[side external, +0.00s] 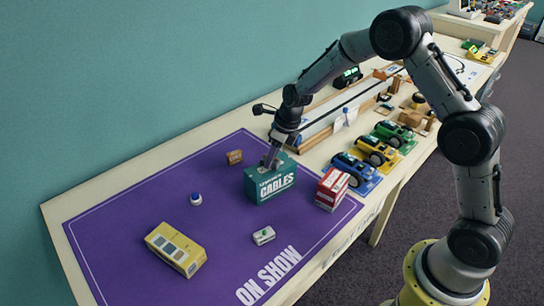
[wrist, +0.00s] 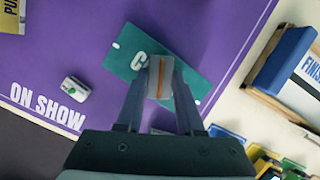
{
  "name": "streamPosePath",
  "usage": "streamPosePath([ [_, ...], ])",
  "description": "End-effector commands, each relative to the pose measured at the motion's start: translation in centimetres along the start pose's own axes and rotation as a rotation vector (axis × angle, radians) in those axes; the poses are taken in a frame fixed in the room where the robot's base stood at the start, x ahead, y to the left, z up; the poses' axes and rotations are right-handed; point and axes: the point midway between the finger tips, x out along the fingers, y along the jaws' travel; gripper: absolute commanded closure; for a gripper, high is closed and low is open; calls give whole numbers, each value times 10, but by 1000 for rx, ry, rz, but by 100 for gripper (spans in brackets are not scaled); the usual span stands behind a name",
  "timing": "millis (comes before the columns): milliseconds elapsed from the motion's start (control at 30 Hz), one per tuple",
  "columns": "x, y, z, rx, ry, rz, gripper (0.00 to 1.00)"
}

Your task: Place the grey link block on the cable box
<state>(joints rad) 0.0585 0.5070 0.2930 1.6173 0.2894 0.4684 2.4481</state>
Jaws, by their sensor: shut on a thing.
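The cable box (side external: 271,185) is a teal box lettered CABLES, standing on the purple mat (side external: 130,215). Its teal top also shows in the wrist view (wrist: 125,52). My gripper (side external: 269,162) is right at the top of the box. In the wrist view my gripper (wrist: 160,92) is shut on the grey link block (wrist: 154,75), which has an orange-brown stripe. The block lies over the box's top, towards the middle. I cannot tell whether the block touches the box. The block is mostly hidden by my fingers in the side view.
A red and white box (side external: 332,188) stands close to the right of the cable box. A small brown block (side external: 234,157), a blue-and-white knob (side external: 195,199), a white piece with a green button (side external: 263,235) and a yellow box (side external: 176,248) are spread on the mat. Toy vehicles (side external: 376,150) stand further right.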

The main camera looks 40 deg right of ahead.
Motion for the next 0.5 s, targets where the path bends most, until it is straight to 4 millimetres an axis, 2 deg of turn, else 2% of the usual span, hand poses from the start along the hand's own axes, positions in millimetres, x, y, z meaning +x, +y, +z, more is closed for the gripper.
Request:
streamPosePath([
  [200,3,0,-1,0,0,0,100],
  [233,3,0,-1,0,0,1,62],
  [400,2,0,-1,0,0,0,34],
  [500,2,0,-1,0,0,0,34],
])
